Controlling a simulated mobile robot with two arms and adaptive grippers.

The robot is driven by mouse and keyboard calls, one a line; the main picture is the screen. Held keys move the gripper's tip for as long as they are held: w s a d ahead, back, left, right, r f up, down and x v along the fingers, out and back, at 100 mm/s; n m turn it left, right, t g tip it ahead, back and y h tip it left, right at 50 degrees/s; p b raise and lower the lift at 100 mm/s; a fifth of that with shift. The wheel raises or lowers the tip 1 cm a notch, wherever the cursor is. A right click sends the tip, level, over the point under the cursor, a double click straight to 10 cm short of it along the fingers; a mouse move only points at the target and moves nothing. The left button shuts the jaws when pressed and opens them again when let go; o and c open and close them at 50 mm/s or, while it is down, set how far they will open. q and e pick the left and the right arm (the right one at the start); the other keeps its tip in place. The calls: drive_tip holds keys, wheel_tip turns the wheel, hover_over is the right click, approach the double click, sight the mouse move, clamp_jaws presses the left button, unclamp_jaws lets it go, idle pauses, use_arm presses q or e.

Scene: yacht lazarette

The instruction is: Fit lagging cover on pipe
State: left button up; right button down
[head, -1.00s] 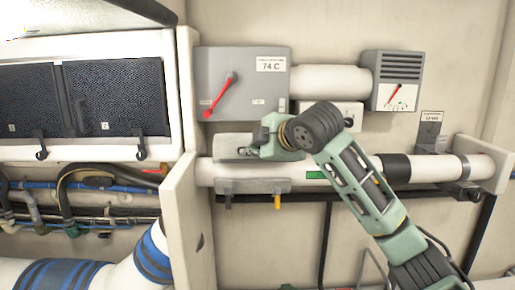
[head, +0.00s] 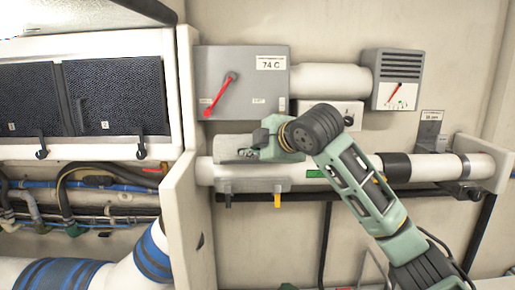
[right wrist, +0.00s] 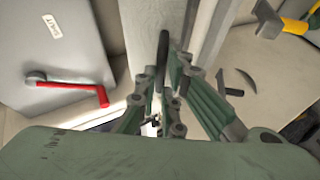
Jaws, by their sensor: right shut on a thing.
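The white pipe (head: 212,172) runs level along the wall. The grey lagging cover (head: 232,146) sits at its left part, with the upper shell along the pipe's top and a lower grey flap (head: 250,186) along its underside. A dark latch (head: 228,201) and a yellow latch (head: 277,201) hang below the flap. My right gripper (head: 268,143) is shut on the cover at its upper right part and hides some of it. In the right wrist view, the fingers (right wrist: 166,95) close around a dark upright piece (right wrist: 163,48) on the pale cover. My left gripper is not in view.
A grey box with a red lever (head: 232,78) and a 74 C label stands above the cover. A gauge box (head: 391,80) is at upper right. A pale upright panel (head: 184,200) borders the pipe's left end. A black band (head: 396,168) circles the pipe further right.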

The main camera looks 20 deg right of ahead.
drive_tip(key=shift+f, duration=0.45)
idle(1.1)
drive_tip(key=shift+f+b, duration=0.7)
drive_tip(key=shift+f, duration=1.25)
idle(0.7)
drive_tip(key=c, duration=1.8)
unclamp_jaws()
drive_tip(key=v, duration=1.2)
drive_tip(key=shift+f, duration=0.15)
